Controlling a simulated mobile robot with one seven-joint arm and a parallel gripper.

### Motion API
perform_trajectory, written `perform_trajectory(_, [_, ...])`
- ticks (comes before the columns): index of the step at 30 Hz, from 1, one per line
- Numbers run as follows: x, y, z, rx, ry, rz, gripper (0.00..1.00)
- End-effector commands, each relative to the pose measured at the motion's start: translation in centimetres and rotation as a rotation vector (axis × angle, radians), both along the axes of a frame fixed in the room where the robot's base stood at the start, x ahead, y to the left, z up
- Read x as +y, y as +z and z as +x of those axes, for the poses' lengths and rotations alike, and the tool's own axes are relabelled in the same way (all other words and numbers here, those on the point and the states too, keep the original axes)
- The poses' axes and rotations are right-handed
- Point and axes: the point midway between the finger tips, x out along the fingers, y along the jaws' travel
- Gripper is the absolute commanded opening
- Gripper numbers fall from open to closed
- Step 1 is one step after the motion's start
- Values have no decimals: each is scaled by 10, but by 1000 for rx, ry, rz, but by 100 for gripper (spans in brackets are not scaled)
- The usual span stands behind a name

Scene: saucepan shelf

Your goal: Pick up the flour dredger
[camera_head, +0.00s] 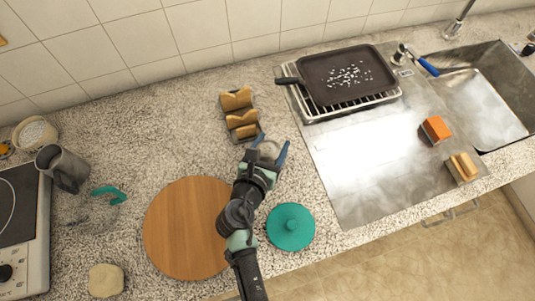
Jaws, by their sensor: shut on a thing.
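My gripper (270,150) is over the middle of the counter, its two blue fingers around a small, pale grey, rounded thing (268,149). This looks like the flour dredger, though most of it is hidden by my gripper and it is too small to make out clearly. I cannot tell whether it touches the counter.
A rack with toast-like slices (241,120) stands close behind my gripper. A round wooden board (180,228) and a teal lid (291,227) flank my arm. A black pan (325,66) is at the back right. A grey mug (65,170) stands left.

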Motion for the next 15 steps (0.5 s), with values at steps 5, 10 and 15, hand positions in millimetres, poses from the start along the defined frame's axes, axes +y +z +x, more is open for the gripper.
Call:
perform_trajectory(5, [0, 0, 0, 0, 0, 0, 5])
perform_trajectory(10, [0, 1, 0, -1, 1, 0, 2])
perform_trajectory(15, [0, 11, 0, -3, -1, 1, 2])
